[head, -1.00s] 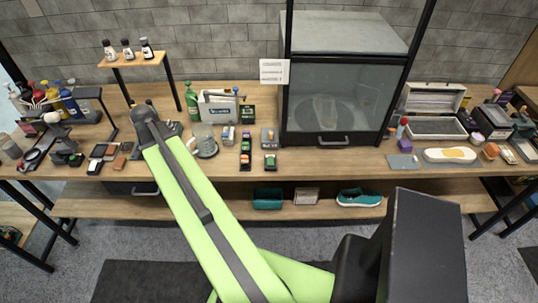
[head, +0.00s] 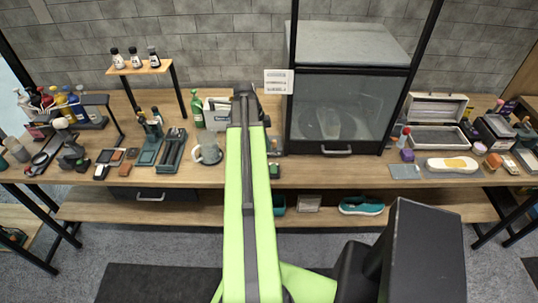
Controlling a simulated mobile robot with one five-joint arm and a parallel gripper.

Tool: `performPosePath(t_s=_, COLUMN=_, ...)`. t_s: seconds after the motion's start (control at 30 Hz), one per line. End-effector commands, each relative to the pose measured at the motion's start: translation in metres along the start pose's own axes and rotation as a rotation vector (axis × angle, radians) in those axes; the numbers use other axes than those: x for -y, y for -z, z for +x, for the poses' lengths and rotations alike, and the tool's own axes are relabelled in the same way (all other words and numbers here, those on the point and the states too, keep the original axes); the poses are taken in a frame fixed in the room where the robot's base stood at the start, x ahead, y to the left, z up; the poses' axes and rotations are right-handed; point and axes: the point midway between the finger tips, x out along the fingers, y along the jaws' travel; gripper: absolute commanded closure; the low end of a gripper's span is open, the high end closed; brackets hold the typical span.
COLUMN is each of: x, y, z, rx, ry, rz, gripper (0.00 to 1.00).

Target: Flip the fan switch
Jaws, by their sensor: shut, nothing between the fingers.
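I cannot make out a fan switch for certain. A white panel with dark lines (head: 279,81) is fixed at the left front post of the dark glass-fronted cabinet (head: 346,68). A pale round shape shows dimly behind the cabinet's glass; I cannot tell if it is a fan. My gripper (head: 245,92) is at the far end of my green arm, over the back of the bench, left of the panel and apart from it. It is shut and empty, small and dark, seen from behind. My arm hides part of the bench below it.
An open metal case (head: 436,109) and a white shoe sole (head: 452,164) lie right of the cabinet.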

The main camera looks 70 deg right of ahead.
Motion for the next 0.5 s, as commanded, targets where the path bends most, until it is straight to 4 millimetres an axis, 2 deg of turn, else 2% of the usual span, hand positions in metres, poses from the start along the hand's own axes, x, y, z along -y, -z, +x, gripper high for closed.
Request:
performPosePath(t_s=0.03, x=0.0, y=-0.002, z=0.012, rx=0.0, ry=0.0, rz=0.0, gripper=1.0)
performPosePath(t_s=0.5, x=0.0, y=-0.004, z=0.108, rx=0.0, ry=0.0, rz=0.0, gripper=1.0)
